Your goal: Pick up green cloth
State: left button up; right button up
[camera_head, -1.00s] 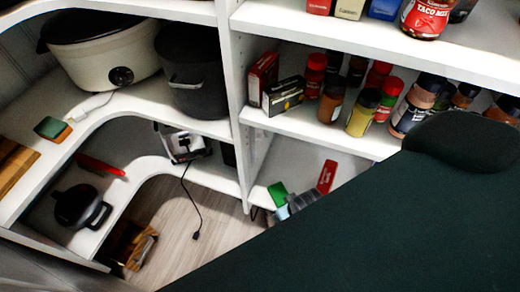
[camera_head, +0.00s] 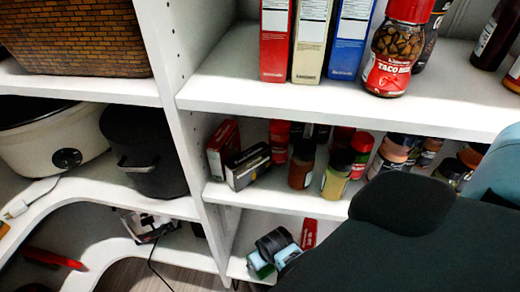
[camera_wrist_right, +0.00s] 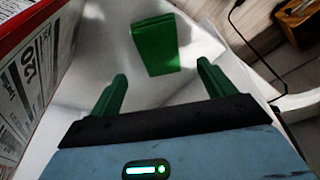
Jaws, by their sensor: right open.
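The green cloth (camera_wrist_right: 153,44) looks like a folded, block-like piece standing on the white lower shelf in the right wrist view. In the head view a small bit of green (camera_head: 258,265) shows beside my right gripper (camera_head: 276,246), which partly hides it. In the wrist view my right gripper (camera_wrist_right: 161,74) is open and empty. Its two fingers point toward the cloth, which lies just beyond the fingertips and between their lines. I cannot see contact. My left gripper is not in view.
A red and white box (camera_wrist_right: 38,75) stands close at left in the wrist view. A cable (camera_wrist_right: 250,45) hangs past the shelf edge at right. Spice jars (camera_head: 338,172) and small boxes (camera_head: 247,166) stand on the shelf above. A red item (camera_head: 309,233) lies behind the gripper.

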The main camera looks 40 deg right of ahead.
jog(key=x, duration=0.1)
jog(key=b+x, duration=0.1)
jog(key=x, duration=0.3)
jog(key=shift+s+a, duration=0.1)
jog(key=shift+s, duration=0.25)
jog(key=shift+w+f+b, duration=0.2)
jog(key=shift+f+b, duration=0.1)
jog(key=shift+f, duration=0.2)
jog(key=shift+c, duration=0.3)
jog(key=c, duration=1)
